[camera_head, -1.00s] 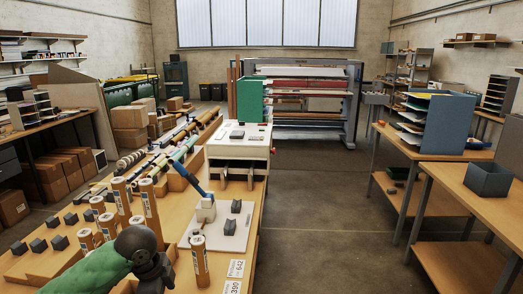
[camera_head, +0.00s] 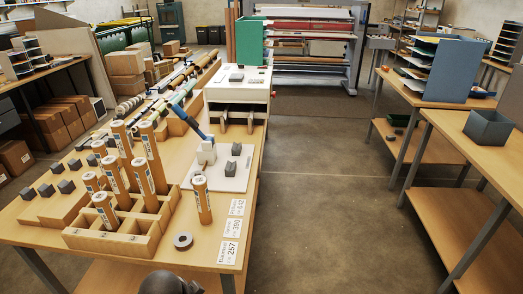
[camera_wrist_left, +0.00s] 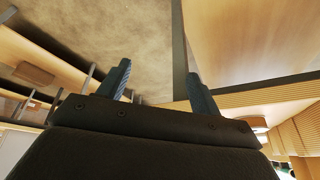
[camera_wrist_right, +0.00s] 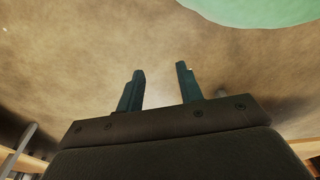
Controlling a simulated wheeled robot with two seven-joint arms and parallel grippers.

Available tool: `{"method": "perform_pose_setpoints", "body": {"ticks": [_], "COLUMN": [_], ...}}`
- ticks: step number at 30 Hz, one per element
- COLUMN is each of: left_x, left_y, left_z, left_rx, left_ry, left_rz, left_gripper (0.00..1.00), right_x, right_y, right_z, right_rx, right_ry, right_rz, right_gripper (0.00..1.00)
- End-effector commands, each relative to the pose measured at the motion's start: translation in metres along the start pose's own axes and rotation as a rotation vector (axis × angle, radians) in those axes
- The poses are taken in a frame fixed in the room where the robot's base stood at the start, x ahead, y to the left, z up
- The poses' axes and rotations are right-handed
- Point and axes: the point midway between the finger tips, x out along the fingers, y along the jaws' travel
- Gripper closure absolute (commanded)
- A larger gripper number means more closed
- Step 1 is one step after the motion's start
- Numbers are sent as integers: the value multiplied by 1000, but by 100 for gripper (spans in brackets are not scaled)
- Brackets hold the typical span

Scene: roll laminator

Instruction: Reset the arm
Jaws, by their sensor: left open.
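My left gripper (camera_wrist_left: 160,85) shows in the left wrist view with its two fingers wide apart and nothing between them. Bare floor and a wooden board edge lie behind it. My right gripper (camera_wrist_right: 160,82) shows in the right wrist view with its fingers apart and empty over the floor. Neither gripper can be made out in the head view. Only a dark rounded part, likely of my own arm, shows at the bottom edge there.
The wooden table (camera_head: 205,258) ahead holds a rack (camera_head: 120,240) with several upright cardboard tubes. A lone tube (camera_head: 202,200) stands beside it, near a tape roll (camera_head: 183,241) and paper labels (camera_head: 229,252). The blue-grey bin (camera_head: 489,128) is on the right bench. Floor between is clear.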

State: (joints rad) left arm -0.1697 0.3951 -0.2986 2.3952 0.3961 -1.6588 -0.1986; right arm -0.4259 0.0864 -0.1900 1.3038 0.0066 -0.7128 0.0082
Motion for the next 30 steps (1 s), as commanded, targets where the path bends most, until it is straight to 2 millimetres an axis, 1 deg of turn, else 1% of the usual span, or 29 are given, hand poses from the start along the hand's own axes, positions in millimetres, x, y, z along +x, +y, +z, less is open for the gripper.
{"method": "perform_pose_setpoints", "body": {"ticks": [1,5,9,12,17,23,29,30], "left_x": [3,7,10,9,9,6,4,7], "left_y": [8,20,32,37,44,51,56,57], "left_z": [10,36,66,83,104,124,143,146], "left_rx": [-49,-171,-295,-360,-434,-503,-559,-566], "left_ry": [-3,-16,-38,-55,-78,-101,-126,-130], "left_rz": [-5,-37,-76,-101,-132,-162,-190,-193], "left_gripper": [36,36,36,36,36,36,36,36], "right_x": [0,0,-1,-2,-3,-2,-1,0], "right_y": [0,1,3,6,10,10,6,5], "right_z": [0,-4,-14,-21,-27,-22,-6,-3], "right_rx": [0,0,-1,-2,-4,-4,-3,-3], "right_ry": [-1,4,14,22,28,23,7,4], "right_rz": [0,1,3,6,10,10,6,5], "right_gripper": [64,64,64,64,64,64,64,64]}}
